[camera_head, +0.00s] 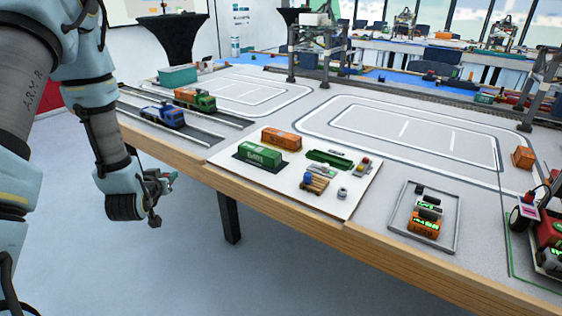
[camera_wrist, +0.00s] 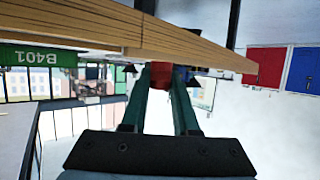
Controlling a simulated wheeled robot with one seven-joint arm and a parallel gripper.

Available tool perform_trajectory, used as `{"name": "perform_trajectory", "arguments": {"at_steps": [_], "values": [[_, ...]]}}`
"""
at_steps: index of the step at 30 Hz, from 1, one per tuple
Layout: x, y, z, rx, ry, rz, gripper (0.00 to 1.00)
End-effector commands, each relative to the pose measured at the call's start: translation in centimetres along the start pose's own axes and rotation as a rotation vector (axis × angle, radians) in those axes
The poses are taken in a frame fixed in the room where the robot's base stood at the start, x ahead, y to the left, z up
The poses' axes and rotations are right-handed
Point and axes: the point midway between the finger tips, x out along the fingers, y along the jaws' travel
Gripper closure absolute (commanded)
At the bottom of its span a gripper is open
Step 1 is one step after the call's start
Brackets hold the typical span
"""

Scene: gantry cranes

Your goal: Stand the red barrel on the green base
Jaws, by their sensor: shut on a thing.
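My gripper (camera_head: 163,186) hangs beside the table's front edge, over the floor, in the head view. In the wrist view my gripper (camera_wrist: 172,78) is shut on a small red piece, the red barrel (camera_wrist: 160,74), held between the fingertips. Only part of the barrel shows, and its tilt cannot be told. A flat dark green piece (camera_head: 330,158), which looks like the green base, lies on the white board on the table, well to the right of my gripper. The wrist view shows the wooden table edge close to the fingertips.
The white board (camera_head: 345,205) also carries a green container (camera_head: 260,155), an orange container (camera_head: 282,139) and a blue barrel (camera_head: 308,177) on a wooden pallet. A framed tray (camera_head: 455,235) lies at the right. The table edge (camera_head: 270,205) is bare.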

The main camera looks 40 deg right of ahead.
Motion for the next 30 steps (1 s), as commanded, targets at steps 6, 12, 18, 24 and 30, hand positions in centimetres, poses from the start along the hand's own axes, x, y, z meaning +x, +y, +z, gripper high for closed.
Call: {"name": "perform_trajectory", "arguments": {"at_steps": [6,12,18,24,30], "values": [[1.9,13.4,-4.5,0.107,0.006,0.256,1.00],[1.0,23.7,-7.3,0.185,0.004,0.441,1.00],[-0.3,29.2,-8.6,0.225,0.000,0.539,1.00],[-0.1,30.5,-7.1,0.235,-0.008,0.563,1.00],[1.1,30.4,-4.2,0.234,-0.006,0.561,1.00]]}}
